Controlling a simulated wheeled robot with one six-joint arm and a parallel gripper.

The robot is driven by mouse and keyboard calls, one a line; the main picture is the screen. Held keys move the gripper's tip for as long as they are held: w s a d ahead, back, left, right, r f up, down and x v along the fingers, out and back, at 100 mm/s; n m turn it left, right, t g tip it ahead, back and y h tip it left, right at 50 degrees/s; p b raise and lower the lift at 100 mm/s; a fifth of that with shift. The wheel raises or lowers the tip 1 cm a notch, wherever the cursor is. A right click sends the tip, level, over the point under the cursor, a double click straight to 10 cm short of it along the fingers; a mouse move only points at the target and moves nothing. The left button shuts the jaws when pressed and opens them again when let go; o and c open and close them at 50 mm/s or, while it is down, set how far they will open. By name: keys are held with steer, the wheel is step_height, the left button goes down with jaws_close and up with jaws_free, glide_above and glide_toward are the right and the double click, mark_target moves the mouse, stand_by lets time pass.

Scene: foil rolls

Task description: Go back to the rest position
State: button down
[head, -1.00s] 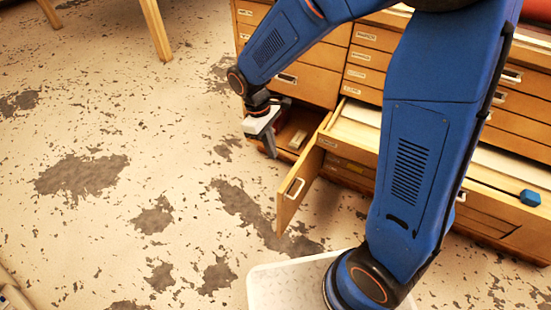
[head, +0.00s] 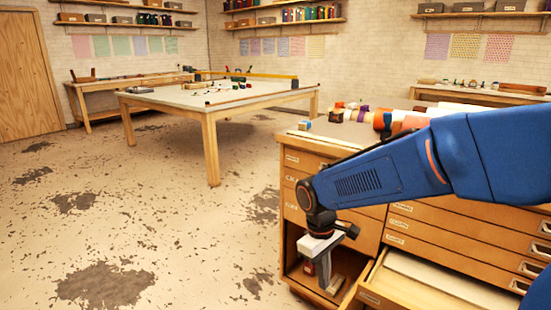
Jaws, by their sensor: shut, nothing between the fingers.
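My gripper (head: 324,278) hangs from my blue arm, pointing down in front of the low left opening of the wooden drawer cabinet (head: 300,222). Its fingers are shut and nothing shows between them. Whether it is just outside the opening or partly within it, I cannot tell. Foil rolls in orange, red, white and purple (head: 388,118) lie on the cabinet top, partly hidden behind my arm.
A pulled-out drawer (head: 425,283) juts from the cabinet to the right of my gripper. A large work table (head: 213,101) with small items stands further back. A wooden door (head: 28,80) is at the far left. The speckled floor at left is clear.

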steer(key=s+d+r+m+t, duration=0.3)
steer(key=s+d+r+m, duration=0.1)
steer(key=s+d, duration=0.4)
steer(key=s+d+r+m+t+y, duration=0.1)
steer(key=s+d+r+m+t, duration=0.1)
steer(key=s+d+r+m, duration=0.2)
steer(key=shift+s+d+r+t, duration=0.2)
steer(key=shift+s+d+t, duration=0.2)
steer(key=shift+s+d, duration=1.75)
steer(key=shift+s+a, duration=0.25)
steer(key=shift+a, duration=0.05)
